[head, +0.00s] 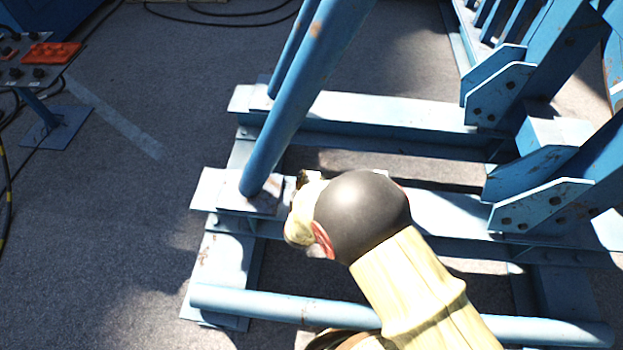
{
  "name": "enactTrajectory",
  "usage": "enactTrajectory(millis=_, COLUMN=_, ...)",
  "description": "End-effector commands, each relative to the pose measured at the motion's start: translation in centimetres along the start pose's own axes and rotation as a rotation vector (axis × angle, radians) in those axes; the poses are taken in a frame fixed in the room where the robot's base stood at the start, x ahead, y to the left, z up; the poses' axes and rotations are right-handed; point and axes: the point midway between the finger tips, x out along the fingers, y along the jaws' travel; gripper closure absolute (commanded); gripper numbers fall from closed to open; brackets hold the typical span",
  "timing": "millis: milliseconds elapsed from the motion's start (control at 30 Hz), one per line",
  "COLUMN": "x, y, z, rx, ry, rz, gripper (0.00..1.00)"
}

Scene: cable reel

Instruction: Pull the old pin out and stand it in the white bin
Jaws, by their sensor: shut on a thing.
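My gripper (303,180) is almost wholly hidden behind my cream wrist and its dark round cap; only a small dark part shows at the wrist's left edge. It is at the near blue beam of the reel stand (437,215), just right of the foot plate (207,190) of a slanting blue strut (295,108). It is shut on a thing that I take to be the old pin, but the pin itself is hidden. I cannot see whether the pin sits in a hole or is clear of it. The white bin is not in this view.
A blue tube (270,306) runs low across the front of the stand. Blue gusseted uprights (540,203) rise at the right. A control panel (35,60) on a post stands at the far left, with black cables on the floor. Grey floor (110,220) at the left is clear.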

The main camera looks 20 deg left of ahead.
Motion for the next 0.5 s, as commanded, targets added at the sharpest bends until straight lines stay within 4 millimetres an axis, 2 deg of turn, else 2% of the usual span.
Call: enactTrajectory(millis=500, x=0.8, y=-0.1, z=1.2, rx=0.0, ry=0.003, rz=-0.001, gripper=1.0)
